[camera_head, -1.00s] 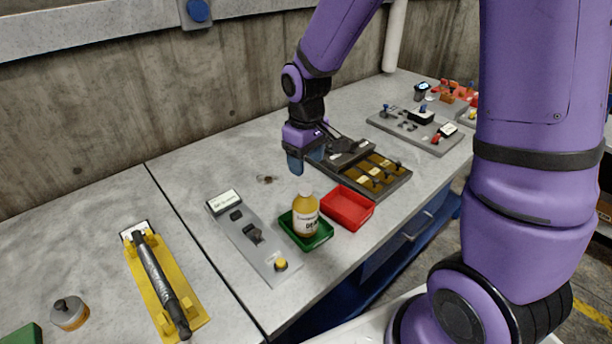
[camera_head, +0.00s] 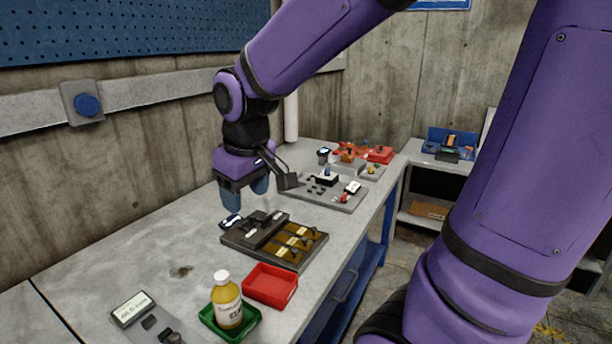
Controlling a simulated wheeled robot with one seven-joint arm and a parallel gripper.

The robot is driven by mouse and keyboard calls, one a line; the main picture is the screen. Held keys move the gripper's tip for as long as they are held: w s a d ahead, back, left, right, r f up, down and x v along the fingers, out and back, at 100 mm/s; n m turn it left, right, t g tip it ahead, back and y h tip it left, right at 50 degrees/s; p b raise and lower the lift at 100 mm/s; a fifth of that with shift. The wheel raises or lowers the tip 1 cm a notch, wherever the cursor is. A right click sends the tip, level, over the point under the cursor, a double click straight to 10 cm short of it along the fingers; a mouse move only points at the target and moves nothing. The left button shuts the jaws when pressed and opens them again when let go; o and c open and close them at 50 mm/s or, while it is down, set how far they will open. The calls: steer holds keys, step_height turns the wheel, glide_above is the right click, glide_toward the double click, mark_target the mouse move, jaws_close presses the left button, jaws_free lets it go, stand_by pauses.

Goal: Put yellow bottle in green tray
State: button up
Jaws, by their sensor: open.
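The yellow bottle (camera_head: 227,300) has a white cap and a pale label. It stands upright inside the green tray (camera_head: 249,331) at the bottom of the view, near the bench's front edge. My gripper (camera_head: 245,198) is up over the back of the bench, well beyond the bottle and apart from it. Its blue fingers are spread and I see nothing between them.
A red tray (camera_head: 270,286) sits right beside the green tray. A dark panel with brass-coloured slots (camera_head: 283,250) lies behind them. A grey control panel (camera_head: 325,190) and red items (camera_head: 379,154) are farther back. Bare bench top lies to the left.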

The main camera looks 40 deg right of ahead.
steer(key=s+d+r+m+t, duration=0.1)
steer(key=s+r, duration=0.2)
steer(key=s, duration=0.3)
steer(key=s+d+r+m+t, duration=0.1)
steer(key=s+d+r+t, duration=0.1)
steer(key=s, duration=0.5)
steer(key=shift+r+m, duration=0.4)
steer(key=shift+r, duration=0.35)
steer(key=shift+w, duration=0.1)
